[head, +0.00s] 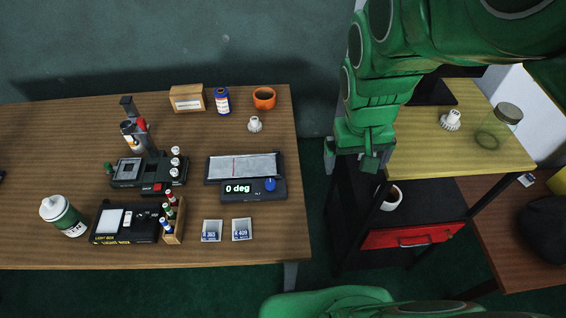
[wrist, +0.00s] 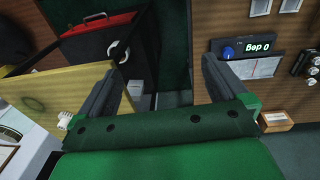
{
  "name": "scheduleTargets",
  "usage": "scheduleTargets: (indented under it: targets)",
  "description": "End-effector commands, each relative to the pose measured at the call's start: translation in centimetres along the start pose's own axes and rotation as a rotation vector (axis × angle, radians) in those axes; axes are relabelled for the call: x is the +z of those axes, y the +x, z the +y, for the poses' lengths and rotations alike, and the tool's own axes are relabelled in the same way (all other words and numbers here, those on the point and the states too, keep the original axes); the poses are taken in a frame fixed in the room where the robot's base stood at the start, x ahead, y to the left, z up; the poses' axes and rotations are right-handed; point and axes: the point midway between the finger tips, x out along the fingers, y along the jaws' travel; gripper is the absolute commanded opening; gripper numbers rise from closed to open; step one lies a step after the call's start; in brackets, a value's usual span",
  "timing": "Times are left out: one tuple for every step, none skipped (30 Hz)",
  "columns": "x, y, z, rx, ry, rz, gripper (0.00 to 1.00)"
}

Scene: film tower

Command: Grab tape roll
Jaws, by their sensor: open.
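An orange ring-shaped roll with a dark hollow centre (head: 264,98), which looks like the tape roll, sits near the far right corner of the wooden table (head: 60,130). I cannot make it out in the wrist view. My gripper (head: 352,165) hangs to the right of the table, right of and nearer than the roll, apart from it. In the wrist view my gripper (wrist: 163,75) has its fingers wide apart, with nothing between them but the dark floor beyond.
A blue spool-like can (head: 222,100), a cardboard box (head: 187,98) and a white bulb (head: 254,124) stand near the roll. A yellow-topped table (head: 455,150) and red drawer (head: 412,235) are at the right.

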Motion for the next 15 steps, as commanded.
scheduleTargets:
  targets:
    - [-1.6,0.5,0.0,0.004,-0.005,0.021,1.00]
    - [-2.5,0.7,0.0,0.006,-0.007,0.036,1.00]
    - [-3.6,1.1,0.0,0.009,-0.010,0.054,1.00]
    - [-4.6,1.4,0.0,0.011,-0.013,0.069,1.00]
    - [-5.5,1.7,0.1,0.014,-0.016,0.084,1.00]
    - [-6.7,2.1,0.1,0.017,-0.021,0.101,1.00]
    - [-7.6,2.3,0.1,0.018,-0.024,0.117,1.00]
    - [-8.5,2.6,0.0,0.020,-0.027,0.135,1.00]
    - [-9.7,3.0,0.0,0.022,-0.031,0.152,1.00]
    - [-10.5,3.3,0.0,0.023,-0.035,0.165,1.00]
    - [-11.5,3.6,-0.1,0.025,-0.039,0.182,1.00]
    - [-12.7,3.9,-0.1,0.027,-0.044,0.204,1.00]
    - [-13.5,4.2,-0.1,0.028,-0.047,0.219,1.00]
    - [-14.4,4.5,-0.2,0.029,-0.051,0.234,1.00]
    - [-15.7,4.9,-0.3,0.029,-0.056,0.256,1.00]
